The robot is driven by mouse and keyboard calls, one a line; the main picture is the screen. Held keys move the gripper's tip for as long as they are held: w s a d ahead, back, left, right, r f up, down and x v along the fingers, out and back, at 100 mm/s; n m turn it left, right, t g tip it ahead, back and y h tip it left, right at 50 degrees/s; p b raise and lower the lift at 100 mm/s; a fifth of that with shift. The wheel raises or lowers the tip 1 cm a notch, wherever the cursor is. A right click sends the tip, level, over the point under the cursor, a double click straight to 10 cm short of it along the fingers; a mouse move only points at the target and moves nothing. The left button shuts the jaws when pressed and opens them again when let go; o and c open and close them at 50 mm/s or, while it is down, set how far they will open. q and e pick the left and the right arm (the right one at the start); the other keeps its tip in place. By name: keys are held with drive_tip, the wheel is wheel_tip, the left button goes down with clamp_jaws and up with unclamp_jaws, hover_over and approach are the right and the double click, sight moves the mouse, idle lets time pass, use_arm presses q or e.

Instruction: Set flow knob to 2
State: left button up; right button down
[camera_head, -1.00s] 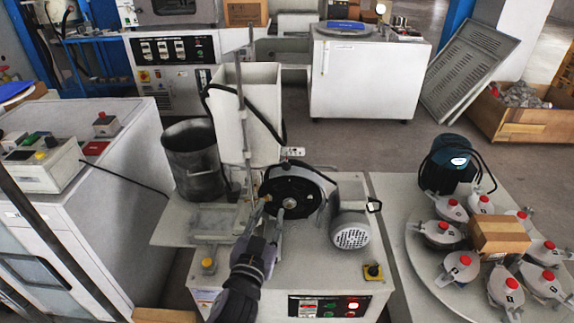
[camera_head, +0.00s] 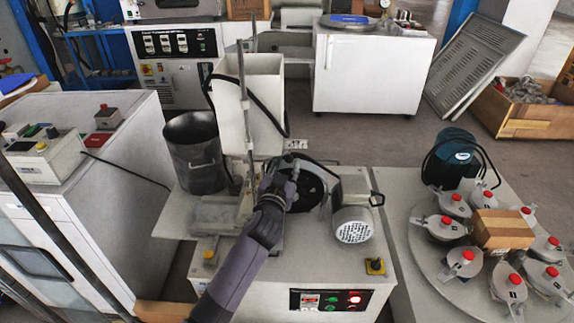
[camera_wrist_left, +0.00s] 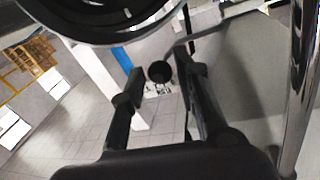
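A small round black knob (camera_wrist_left: 159,72) shows in the left wrist view, with a white plate (camera_wrist_left: 158,89) bearing dark marks just below it; I cannot read its setting. A small white plate (camera_head: 297,144) also shows beside the hopper in the head view; the knob itself cannot be made out there. My left gripper (camera_head: 285,188) is at the machine, in front of the black disc. In the wrist view its fingers (camera_wrist_left: 166,72) are spread, with the knob seen between them. I cannot tell whether they touch it. My right gripper is not in view.
The black disc (camera_head: 314,184), a metal rod (camera_head: 244,100) and the white hopper (camera_head: 263,105) crowd the gripper. A grey motor (camera_head: 353,224) stands to the right, a dark bucket (camera_head: 190,150) to the left. Red-topped jars (camera_head: 467,257) stand on a round table farther right.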

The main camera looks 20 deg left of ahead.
use_arm(q)
drive_tip(key=shift+c, duration=0.4)
clamp_jaws()
idle(0.4)
